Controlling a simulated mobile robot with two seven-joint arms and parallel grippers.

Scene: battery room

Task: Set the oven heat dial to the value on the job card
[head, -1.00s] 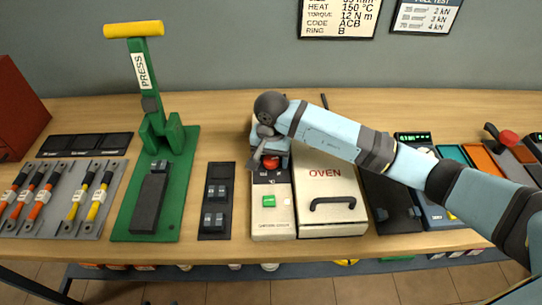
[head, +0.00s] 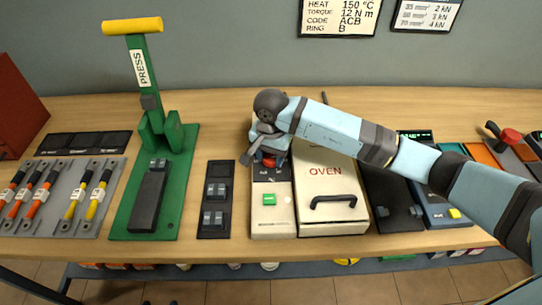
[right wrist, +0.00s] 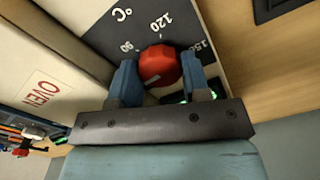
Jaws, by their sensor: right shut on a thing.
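The red heat dial (right wrist: 160,65) sits on the dark scale of the oven's control panel, with 90, 120 and 150 marked around its far side. My right gripper (right wrist: 163,82) is shut on the dial, one blue finger on each side. Which mark the dial points to is not clear. In the head view the dial (head: 268,162) is mostly hidden by my right gripper (head: 264,152). The job card (head: 340,18) on the wall reads HEAT 150 °C. The white oven (head: 330,190) stands right of the panel. My left gripper is out of view.
A green button (head: 269,199) is on the panel in front of the dial. A dark switch block (head: 216,200) and the green press (head: 155,190) stand to the left. My right arm reaches across the oven and the devices on the right.

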